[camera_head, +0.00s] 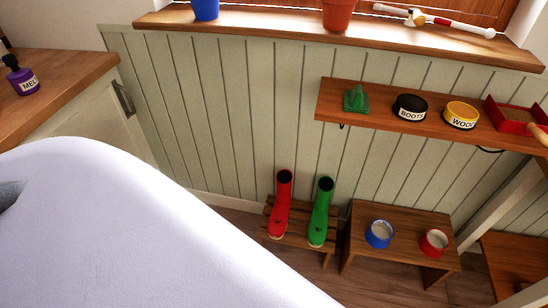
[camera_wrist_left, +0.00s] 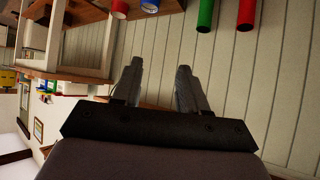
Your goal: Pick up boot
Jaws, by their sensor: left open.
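A red boot (camera_head: 281,208) and a green boot (camera_head: 320,212) stand side by side on a low slatted wooden rack (camera_head: 270,232) against the panelled wall. In the left wrist view, which is turned over, parts of the green boot (camera_wrist_left: 206,14) and the red boot (camera_wrist_left: 246,14) show at the top edge. My left gripper (camera_wrist_left: 158,76) is open, with nothing visible between its fingers, and apart from both boots. It does not show in the head view. My right gripper is in neither view.
A low wooden bench (camera_head: 400,256) beside the rack holds a blue bowl (camera_head: 379,233) and a red bowl (camera_head: 433,243). Above it, a wall shelf (camera_head: 335,105) carries tins labelled BOOTS (camera_head: 409,108) and WOOD (camera_head: 461,115). A counter (camera_head: 60,75) stands at left.

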